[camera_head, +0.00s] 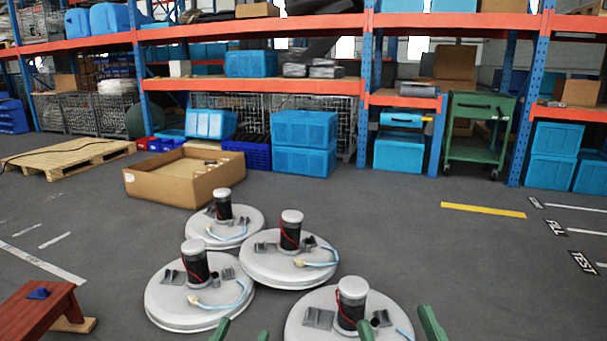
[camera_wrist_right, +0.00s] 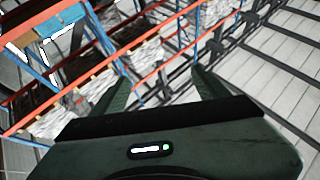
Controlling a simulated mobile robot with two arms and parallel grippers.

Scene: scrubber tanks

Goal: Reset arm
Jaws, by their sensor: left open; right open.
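Several round grey-white scrubber tanks lie on the floor, each with a black cylinder, a white cap and cables: one at the back (camera_head: 242,230), one in the middle (camera_head: 270,268), one at the left (camera_head: 170,306) and one in front (camera_head: 310,325), cut off by the lower edge. My left gripper (camera_head: 241,334) shows only its green fingertips at the bottom edge, apart and empty. My right gripper (camera_head: 399,326) is open in front of the front tank in the picture, hiding part of it. In the right wrist view its fingers (camera_wrist_right: 160,92) are spread with nothing between them.
An open cardboard box (camera_head: 160,188) stands behind the tanks. A wooden pallet (camera_head: 65,157) lies at the left, a red bench-like piece (camera_head: 40,312) at lower left. Shelving with blue bins (camera_head: 305,130) and a green cart (camera_head: 478,135) line the back.

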